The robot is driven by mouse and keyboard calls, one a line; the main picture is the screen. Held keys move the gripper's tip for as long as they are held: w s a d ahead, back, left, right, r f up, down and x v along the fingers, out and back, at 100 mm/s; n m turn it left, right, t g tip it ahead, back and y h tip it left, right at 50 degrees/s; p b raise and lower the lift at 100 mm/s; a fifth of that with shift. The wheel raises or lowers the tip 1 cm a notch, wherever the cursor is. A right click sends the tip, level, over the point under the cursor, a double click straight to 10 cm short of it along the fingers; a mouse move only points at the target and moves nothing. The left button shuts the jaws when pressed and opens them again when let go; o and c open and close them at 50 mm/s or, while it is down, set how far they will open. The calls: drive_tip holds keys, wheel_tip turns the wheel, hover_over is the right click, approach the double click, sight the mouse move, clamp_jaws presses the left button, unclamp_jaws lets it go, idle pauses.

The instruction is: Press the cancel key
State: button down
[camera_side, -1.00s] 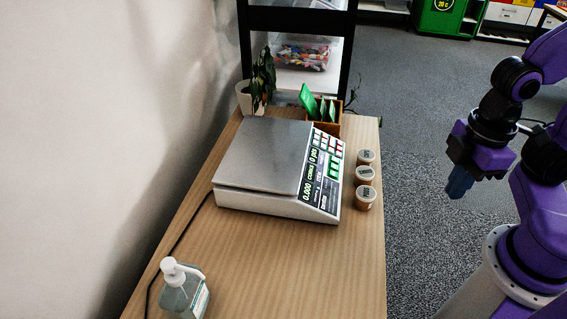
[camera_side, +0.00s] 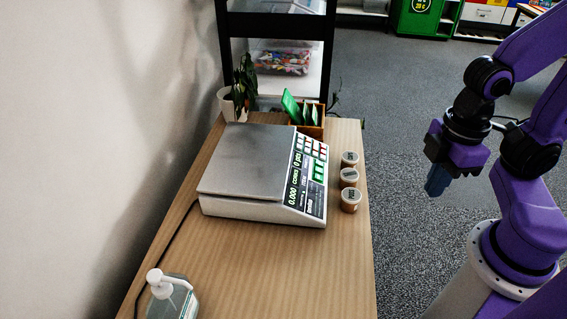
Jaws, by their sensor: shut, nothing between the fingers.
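A grey scale (camera_side: 245,160) with a flat metal plate stands on the wooden table. Its sloped panel (camera_side: 306,182) is on the right side, with a dark display, white and green keys and a few red keys (camera_side: 322,152) near the far end. The key labels are too small to read, so I cannot tell which is the cancel key. My gripper (camera_side: 436,184) is shut and empty, pointing down. It is to the right of the scale, beyond the table's right edge, apart from the panel.
Three small lidded jars (camera_side: 350,178) stand between the scale and the table's right edge. A wooden box with green packets (camera_side: 311,118) and a potted plant (camera_side: 240,92) are behind. A pump bottle (camera_side: 172,297) stands at front left. The front table (camera_side: 270,275) is clear.

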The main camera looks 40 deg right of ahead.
drive_tip(key=w+a+f+m+t+y, duration=0.1)
drive_tip(key=w+a+f, duration=0.1)
drive_tip(key=w, duration=0.4)
drive_tip(key=w+a+f+m+t+y, duration=0.1)
drive_tip(key=w+f+t, duration=0.1)
drive_tip(key=w, duration=0.5)
drive_tip(key=m+t, duration=0.4)
drive_tip(key=t, duration=0.5)
hover_over(323, 152)
drive_tip(key=s+d, duration=0.4)
drive_tip(key=s, duration=0.1)
wheel_tip(323, 152, down, 13)
drive_tip(key=shift+w+h, duration=0.25)
drive_tip(key=shift+h, duration=0.05)
drive_tip(key=shift+a+f, duration=0.1)
drive_tip(key=shift+f, duration=0.1)
drive_tip(key=shift+w+a+f, duration=0.4)
drive_tip(key=shift+f, duration=0.9)
drive_tip(key=shift+w+a+f, duration=0.4)
drive_tip(key=shift+w+f, duration=0.05)
drive_tip(key=shift+f, duration=0.85)
drive_tip(key=shift+w+a+f, duration=0.4)
drive_tip(key=shift+f, duration=0.9)
drive_tip(key=shift+w+a+f, duration=0.1)
drive_tip(key=shift+f, duration=0.25)
